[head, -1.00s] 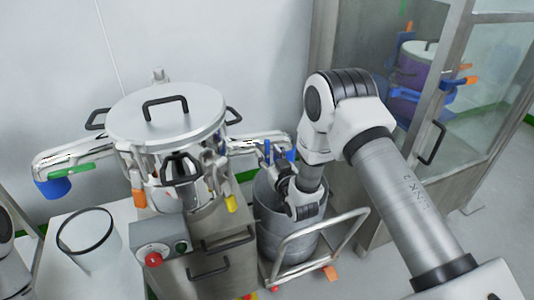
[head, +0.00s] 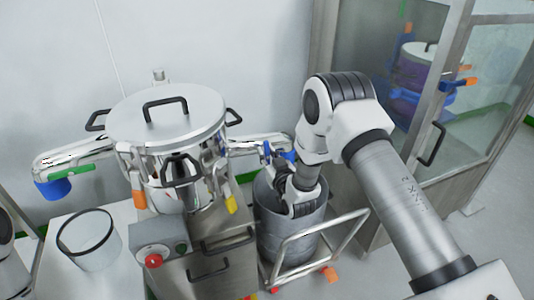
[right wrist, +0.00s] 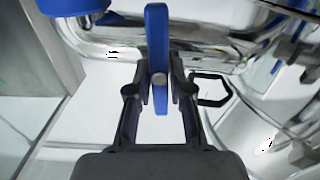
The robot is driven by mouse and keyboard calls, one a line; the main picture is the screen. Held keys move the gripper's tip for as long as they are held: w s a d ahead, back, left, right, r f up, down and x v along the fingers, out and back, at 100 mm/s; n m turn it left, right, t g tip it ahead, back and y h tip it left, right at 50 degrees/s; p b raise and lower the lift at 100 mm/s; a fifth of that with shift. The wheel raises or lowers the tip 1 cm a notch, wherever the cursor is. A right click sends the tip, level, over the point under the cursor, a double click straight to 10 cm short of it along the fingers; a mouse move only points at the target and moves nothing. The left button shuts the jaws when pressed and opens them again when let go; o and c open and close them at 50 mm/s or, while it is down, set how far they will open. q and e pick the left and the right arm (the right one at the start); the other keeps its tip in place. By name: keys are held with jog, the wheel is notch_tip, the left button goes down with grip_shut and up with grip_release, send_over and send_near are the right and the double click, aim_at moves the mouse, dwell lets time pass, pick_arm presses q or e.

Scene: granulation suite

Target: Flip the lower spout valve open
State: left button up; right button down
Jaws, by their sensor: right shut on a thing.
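The sifter's right spout (head: 250,146) is a shiny metal pipe ending in a blue cuff (head: 288,155). A flat blue valve lever (head: 266,150) stands by this spout. In the right wrist view the lever (right wrist: 157,35) runs upright between my fingertips. My right gripper (head: 274,163) is shut on it, and its fingers hide part of the lever and its pivot. The left spout (head: 75,152) has a green lever (head: 72,172) and a blue cuff (head: 53,188). My left gripper is out of view.
A steel drum (head: 290,225) on a railed trolley (head: 325,242) stands below my right gripper. The lidded round vessel (head: 165,115) stands left of it, above a control box (head: 155,240). A glass-fronted cabinet (head: 375,195) is to the right.

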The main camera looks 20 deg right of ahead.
jog(key=n, duration=0.4)
jog(key=shift+a+f, duration=0.1)
jog(key=shift+a, duration=0.1)
jog(key=n, duration=0.5)
jog(key=shift+a+f, duration=0.15)
jog(key=shift+a, duration=0.05)
jog(key=shift+a+f+n, duration=0.1)
jog(key=shift+f+n, duration=0.1)
jog(key=shift+n, duration=1.9)
jog(key=shift+a+f+n, duration=0.1)
jog(key=shift+f+n, duration=0.05)
jog(key=shift+n, duration=1.95)
jog(key=c, duration=1)
grip_release()
jog(key=shift+c, duration=0.2)
